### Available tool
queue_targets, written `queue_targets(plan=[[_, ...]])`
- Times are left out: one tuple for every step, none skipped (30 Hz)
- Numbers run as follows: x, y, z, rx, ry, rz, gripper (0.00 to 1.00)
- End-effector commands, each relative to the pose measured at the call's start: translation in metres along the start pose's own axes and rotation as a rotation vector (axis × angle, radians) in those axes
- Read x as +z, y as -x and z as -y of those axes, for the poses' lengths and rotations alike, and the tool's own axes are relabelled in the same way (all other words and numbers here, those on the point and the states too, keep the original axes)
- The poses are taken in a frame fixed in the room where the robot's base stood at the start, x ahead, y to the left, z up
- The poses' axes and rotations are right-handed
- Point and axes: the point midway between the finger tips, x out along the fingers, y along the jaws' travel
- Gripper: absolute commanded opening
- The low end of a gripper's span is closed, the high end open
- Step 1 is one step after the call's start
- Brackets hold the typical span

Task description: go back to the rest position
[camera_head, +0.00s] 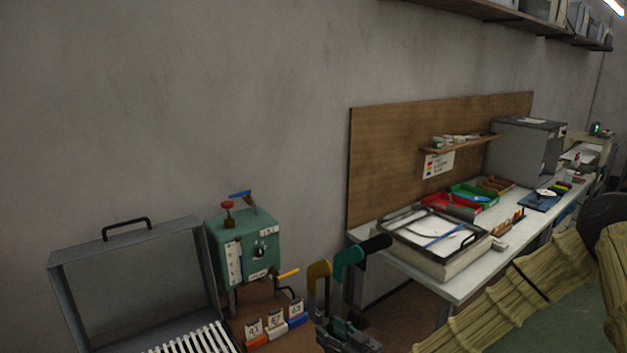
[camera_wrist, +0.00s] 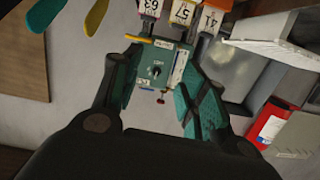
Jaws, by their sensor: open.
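My gripper (camera_wrist: 160,105) shows in the wrist view with its two dark fingers, teal on the inner side, spread apart. Nothing is between the fingertips. Beyond them stands a green control box (camera_wrist: 152,68) with a dial, seen upside down and apart from the fingers. In the head view the same green box (camera_head: 246,248) stands against the wall, with a red knob and a blue lever on top. I cannot make out the gripper's fingertips for sure in the head view.
A grey open case (camera_head: 130,252) stands left of the box, and numbered tags (camera_head: 276,330) stand in front. Yellow (camera_head: 318,270) and teal (camera_head: 346,256) curved boards rise nearby. A white workbench (camera_head: 455,290) with a framed tray (camera_head: 425,262) and colored bins runs along the right.

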Motion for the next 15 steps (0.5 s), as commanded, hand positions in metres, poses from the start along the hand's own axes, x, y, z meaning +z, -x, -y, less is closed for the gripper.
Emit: queue_targets(plan=[[0.013,0.001,0.004,-0.004,-0.010,0.020,0.43],[0.019,0.002,0.006,-0.005,-0.018,0.032,0.43],[0.026,0.004,0.008,-0.006,-0.027,0.047,0.43],[0.034,0.005,0.011,-0.008,-0.035,0.062,0.43],[0.042,0.007,0.013,-0.009,-0.043,0.077,0.43],[0.052,0.009,0.015,-0.010,-0.054,0.097,0.43],[0.059,0.011,0.017,-0.010,-0.063,0.112,0.43],[0.070,0.013,0.021,-0.012,-0.074,0.132,0.43],[0.082,0.016,0.025,-0.014,-0.087,0.158,0.43],[0.091,0.019,0.027,-0.013,-0.097,0.177,0.43],[0.105,0.022,0.030,-0.013,-0.111,0.203,0.43],[0.120,0.027,0.035,-0.013,-0.128,0.235,0.43],[0.136,0.032,0.039,-0.012,-0.144,0.267,0.43],[0.151,0.038,0.043,-0.011,-0.160,0.299,0.43],[0.172,0.046,0.049,-0.008,-0.182,0.345,0.43]])
